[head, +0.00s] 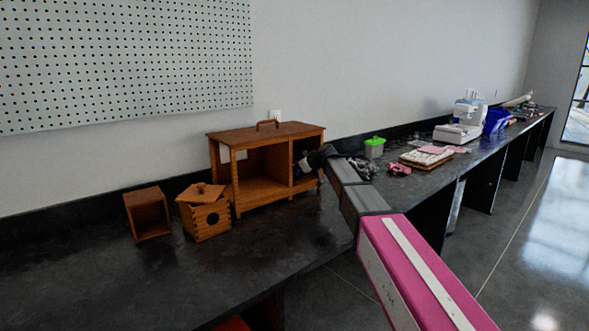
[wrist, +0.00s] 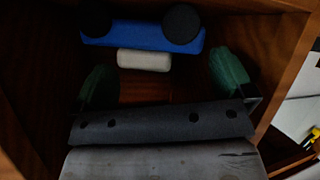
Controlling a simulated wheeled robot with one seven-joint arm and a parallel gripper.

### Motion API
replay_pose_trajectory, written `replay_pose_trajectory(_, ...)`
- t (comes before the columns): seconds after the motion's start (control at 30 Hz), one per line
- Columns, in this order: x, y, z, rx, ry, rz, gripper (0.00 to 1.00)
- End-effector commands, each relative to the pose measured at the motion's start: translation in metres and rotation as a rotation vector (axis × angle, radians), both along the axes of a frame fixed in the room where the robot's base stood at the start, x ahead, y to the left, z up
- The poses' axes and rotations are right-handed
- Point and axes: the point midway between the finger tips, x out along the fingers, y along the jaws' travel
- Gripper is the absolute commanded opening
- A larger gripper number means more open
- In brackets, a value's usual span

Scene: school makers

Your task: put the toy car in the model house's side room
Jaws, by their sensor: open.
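The wooden model house (head: 265,131) has a handle on top, a wide open room and a narrow side room at its right. My gripper (head: 312,160) is at the side room's opening. In the wrist view, my gripper (wrist: 165,80) is open, with its green fingers apart between wooden walls. The toy car (wrist: 150,37), blue with black wheels and a white block, lies just beyond the fingertips. The white block faces my gripper and lies between the fingers' lines. The fingers appear apart from the car. In the head view my gripper mostly hides the car.
A green-lidded container (head: 374,148), a pink object (head: 399,169) and a sewing machine (head: 459,125) stand to the right. The front left counter is clear.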

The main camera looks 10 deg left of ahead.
Motion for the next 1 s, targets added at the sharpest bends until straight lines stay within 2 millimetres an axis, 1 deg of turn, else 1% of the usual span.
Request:
replay_pose_trajectory(0.03,-0.006,-0.008,0.004,0.001,-0.001,-0.001,1.0)
replay_pose_trajectory(0.3,-0.028,-0.051,0.028,0.001,-0.001,-0.001,1.0)
replay_pose_trajectory(0.4,-0.035,-0.065,0.037,0.001,-0.002,-0.002,1.0)
replay_pose_trajectory(0.5,-0.04,-0.075,0.042,0.001,-0.001,-0.001,1.0)
replay_pose_trajectory(0.7,-0.044,-0.086,0.048,0.0,-0.001,-0.001,1.0)
replay_pose_trajectory(1.0,-0.044,-0.086,0.049,0.0,-0.001,-0.001,1.0)
